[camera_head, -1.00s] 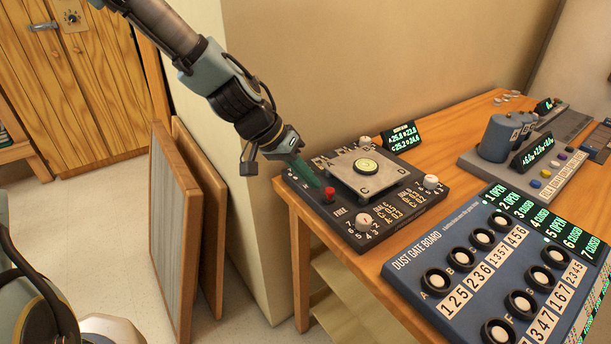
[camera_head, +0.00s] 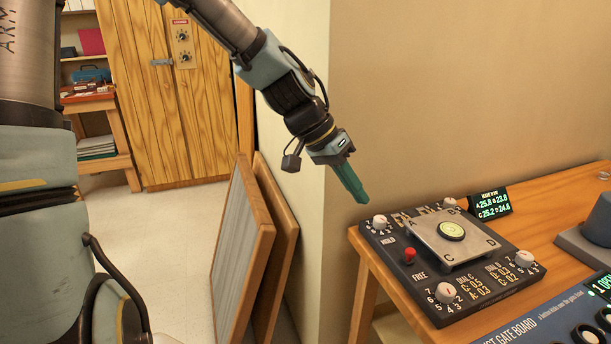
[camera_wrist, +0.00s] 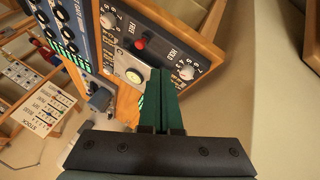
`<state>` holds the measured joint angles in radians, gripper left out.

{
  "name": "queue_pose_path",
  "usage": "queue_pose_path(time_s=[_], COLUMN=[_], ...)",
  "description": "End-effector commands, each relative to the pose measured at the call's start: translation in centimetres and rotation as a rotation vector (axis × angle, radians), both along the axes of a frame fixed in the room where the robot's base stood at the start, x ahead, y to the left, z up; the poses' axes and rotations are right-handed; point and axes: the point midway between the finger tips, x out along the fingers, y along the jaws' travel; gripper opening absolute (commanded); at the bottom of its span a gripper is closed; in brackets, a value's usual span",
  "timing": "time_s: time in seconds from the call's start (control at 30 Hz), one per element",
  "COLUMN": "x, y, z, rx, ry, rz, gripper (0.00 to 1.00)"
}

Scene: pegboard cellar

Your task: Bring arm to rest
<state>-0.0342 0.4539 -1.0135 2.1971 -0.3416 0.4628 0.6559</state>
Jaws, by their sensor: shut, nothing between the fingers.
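My gripper (camera_head: 357,190) has green fingers pressed together with nothing between them. In the head view it hangs in the air, pointing down and right, above and left of the dark levelling device. In the wrist view the shut fingers (camera_wrist: 161,85) stand in front of that device. The device (camera_head: 400,268) sits at the table's left end.
The wooden table (camera_head: 545,225) runs along the wall. The dust gate board (camera_head: 535,325) lies in front, partly cut off. Framed panels (camera_head: 240,250) lean against the wall left of the table. A wooden cabinet (camera_head: 190,110) stands behind, with clear floor before it.

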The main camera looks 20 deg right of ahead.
Motion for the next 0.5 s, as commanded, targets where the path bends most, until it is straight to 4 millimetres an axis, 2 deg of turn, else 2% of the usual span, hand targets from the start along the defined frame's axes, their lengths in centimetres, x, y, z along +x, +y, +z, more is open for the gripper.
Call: queue_pose_path(time_s=[0.17,0.27,0.37,0.47,0.5], x=[0.4,1.8,4.4,7.1,7.9], y=[0.6,2.9,7.7,14.3,17.1], z=[-0.3,-1.6,-3.4,-4.6,-4.9], rx=[0.015,0.076,0.182,0.299,0.341], ry=[-0.003,-0.014,-0.035,-0.056,-0.062], rz=[0.015,0.082,0.217,0.407,0.486], gripper=[0.00,0.00,0.00,0.00,0.00])
